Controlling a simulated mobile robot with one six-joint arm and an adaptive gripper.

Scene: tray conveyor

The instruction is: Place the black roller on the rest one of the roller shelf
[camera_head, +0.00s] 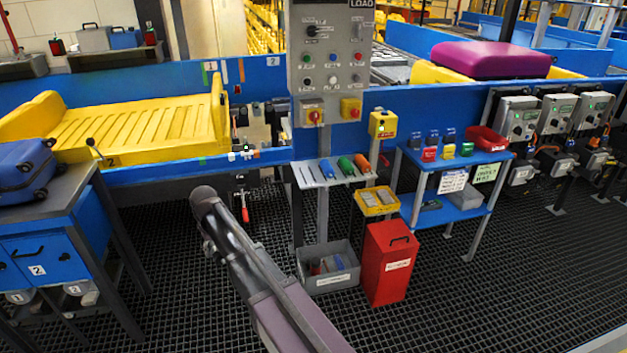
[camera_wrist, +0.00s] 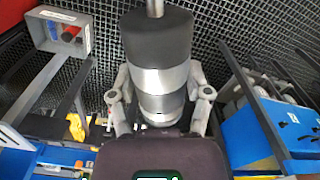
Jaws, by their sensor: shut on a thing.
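A black roller with silver bands and a thin metal shaft (camera_wrist: 155,38) stands out between the fingers of my gripper (camera_wrist: 160,100) in the wrist view. The gripper is shut on it, one finger on each side. The roller's lower end is hidden by the gripper body. The roller shelf (camera_head: 308,183) is a pale slotted ledge on a post, right of my arm. Blue, green and orange rollers lie on its middle and right; its left end looks empty. No rest number is readable.
A grey bin (camera_head: 345,278) with several parts stands below the shelf, beside a red bin (camera_head: 388,265). A control panel (camera_head: 333,75) rises behind the shelf. A blue side table (camera_head: 458,200) stands right. A blue workbench (camera_head: 42,255) with a suitcase stands left. Dark grating floor lies between.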

